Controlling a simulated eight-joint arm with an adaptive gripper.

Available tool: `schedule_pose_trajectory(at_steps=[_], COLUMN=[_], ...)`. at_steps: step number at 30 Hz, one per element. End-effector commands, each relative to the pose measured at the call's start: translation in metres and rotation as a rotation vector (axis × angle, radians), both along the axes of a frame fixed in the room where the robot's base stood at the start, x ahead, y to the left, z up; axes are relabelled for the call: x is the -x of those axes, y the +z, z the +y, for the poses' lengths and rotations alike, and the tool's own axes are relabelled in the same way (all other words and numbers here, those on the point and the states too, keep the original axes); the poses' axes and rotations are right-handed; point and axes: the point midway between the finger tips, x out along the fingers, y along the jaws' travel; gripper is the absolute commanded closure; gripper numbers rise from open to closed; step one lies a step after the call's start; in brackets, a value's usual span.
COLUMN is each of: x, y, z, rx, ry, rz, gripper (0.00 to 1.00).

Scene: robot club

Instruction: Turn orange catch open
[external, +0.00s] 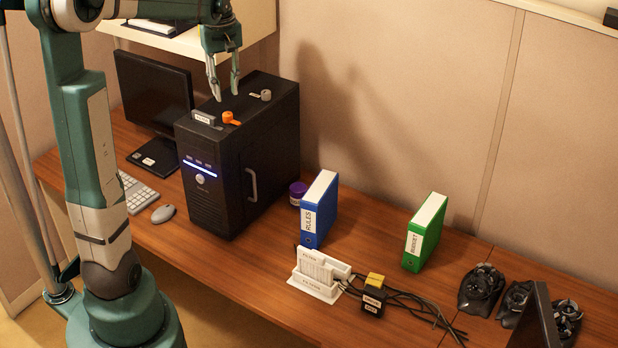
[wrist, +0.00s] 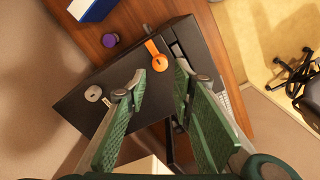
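The orange catch (external: 230,118) sits on the top of the black computer tower (external: 215,185), near its front edge. In the wrist view the orange catch (wrist: 157,54) shows a round end and a short lever, beyond my fingertips. My gripper (external: 225,97) is above the tower top, pointing down, with its two fingers apart and nothing between them. In the wrist view my gripper (wrist: 155,85) is also open, and the catch is not touched. A grey catch (external: 266,95) is farther back on the tower top; it also shows in the wrist view (wrist: 93,93).
A small labelled grey block (external: 203,117) stands beside the orange catch. A monitor (external: 153,92) is left of the tower, and a shelf (external: 180,42) is behind my gripper. A blue binder (external: 320,209) and a purple jar (external: 297,194) stand right of the tower.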

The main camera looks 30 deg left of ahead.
Motion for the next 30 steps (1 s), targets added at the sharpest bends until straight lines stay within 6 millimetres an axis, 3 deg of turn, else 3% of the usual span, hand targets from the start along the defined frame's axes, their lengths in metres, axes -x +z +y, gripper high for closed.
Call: schedule_pose_trajectory(at_steps=[8, 23, 30], x=[0.0, 0.0, 0.0], y=[-0.003, -0.005, -0.021], z=[0.0, 0.0, 0.0], rx=[0.001, 0.001, 0.001], ry=[0.165, 0.173, 0.172], rz=[0.002, 0.002, 0.002], gripper=[0.75, 0.75, 0.75])
